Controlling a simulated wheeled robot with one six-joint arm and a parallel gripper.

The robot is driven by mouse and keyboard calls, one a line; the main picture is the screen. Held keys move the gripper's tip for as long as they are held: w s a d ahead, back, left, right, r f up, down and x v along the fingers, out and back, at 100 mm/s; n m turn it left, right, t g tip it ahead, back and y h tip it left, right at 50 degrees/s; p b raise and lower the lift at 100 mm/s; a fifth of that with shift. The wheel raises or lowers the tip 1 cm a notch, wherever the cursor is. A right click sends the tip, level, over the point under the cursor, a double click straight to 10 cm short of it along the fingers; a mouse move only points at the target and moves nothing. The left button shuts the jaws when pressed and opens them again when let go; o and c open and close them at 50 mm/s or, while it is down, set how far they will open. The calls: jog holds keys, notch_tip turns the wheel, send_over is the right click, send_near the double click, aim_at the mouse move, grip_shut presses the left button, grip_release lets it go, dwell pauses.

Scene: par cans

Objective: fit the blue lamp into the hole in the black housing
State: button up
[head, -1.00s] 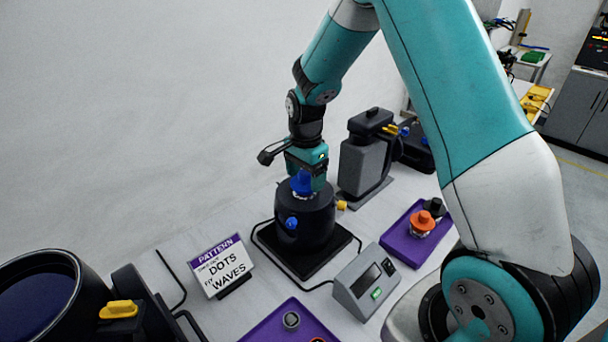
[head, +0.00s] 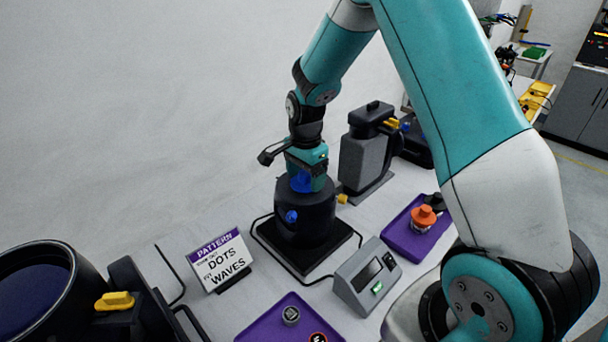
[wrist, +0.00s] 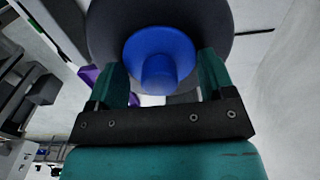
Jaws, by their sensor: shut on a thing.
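The blue lamp (head: 301,181) is between the fingers of my gripper (head: 303,178), right at the top of the black housing (head: 306,212). In the wrist view the lamp (wrist: 160,62) shows as a round blue body with a narrower blue knob, between the teal fingers of my gripper (wrist: 165,85), with the dark housing top (wrist: 215,25) around it. My gripper is shut on the lamp. The hole is hidden under the lamp, so I cannot tell how deep it sits. A blue knob (head: 291,217) is on the housing's side.
A sign (head: 220,262) reads "DOTS" and "WAVES". A grey box with a green button (head: 367,277) stands front right. Purple trays (head: 275,319) (head: 400,237) hold small parts; one carries an orange lamp (head: 423,217). A grey can (head: 364,160) stands close behind the housing.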

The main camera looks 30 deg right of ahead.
jog(key=o, duration=1)
notch_tip(320, 180, up, 17)
jog(key=shift+r+b, duration=0.2)
jog(key=shift+b, duration=0.85)
jog(key=s+a+n+y, duration=0.1)
jog(key=s+a+n, duration=0.5)
jog(key=s, duration=0.3)
jog(key=s+a+n+y, duration=0.1)
jog(key=s+a+n, duration=0.5)
jog(key=s+n, duration=0.3)
jog(key=s+a+f+n+y, duration=0.1)
jog(key=s+a+n+y, duration=0.1)
jog(key=s+a+n, duration=0.4)
jog(key=shift+s+a+n, duration=0.2)
jog(key=shift+s+n, duration=0.3)
jog(key=shift+s, duration=0.2)
jog(key=shift+s+a+n, duration=0.2)
jog(key=shift+s+n, duration=0.3)
jog(key=shift+s, duration=0.2)
